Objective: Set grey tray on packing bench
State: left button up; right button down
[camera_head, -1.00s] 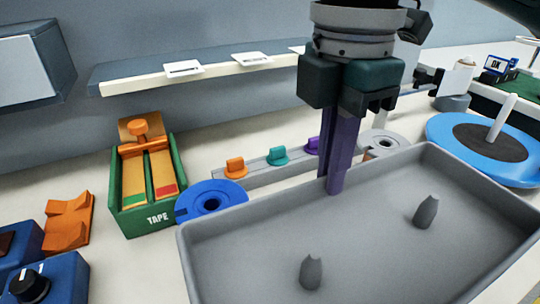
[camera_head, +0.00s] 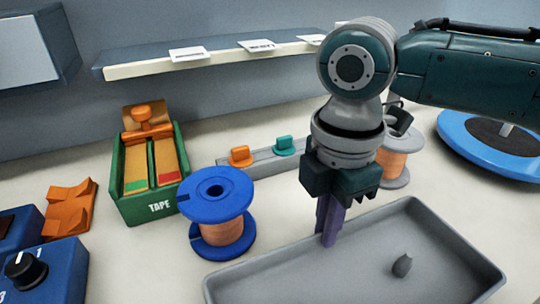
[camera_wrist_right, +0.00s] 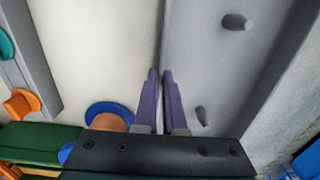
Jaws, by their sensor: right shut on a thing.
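The grey tray (camera_head: 330,275) is a shallow rectangular tray at the bottom right of the head view, its near part cut off by the frame. A small grey peg stands up from its floor; the wrist view shows two pegs in the tray (camera_wrist_right: 225,65). My right gripper (camera_head: 328,236) points down at the tray's far rim, its purple fingers shut on the rim. In the wrist view the fingers (camera_wrist_right: 162,78) straddle the tray wall. I cannot tell whether the tray touches the pale bench top (camera_head: 135,265). My left gripper is not in view.
A blue spool with copper wire (camera_head: 220,205) stands left of the tray. Beyond are a green TAPE box (camera_head: 150,175), a grey rail with coloured knobs (camera_head: 262,160) and another copper spool (camera_head: 398,155). A blue disc (camera_head: 490,145) lies at right, orange parts (camera_head: 70,208) at left.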

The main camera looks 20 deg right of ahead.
jog(key=shift+f, duration=0.1)
jog(key=c, duration=1)
grip_release()
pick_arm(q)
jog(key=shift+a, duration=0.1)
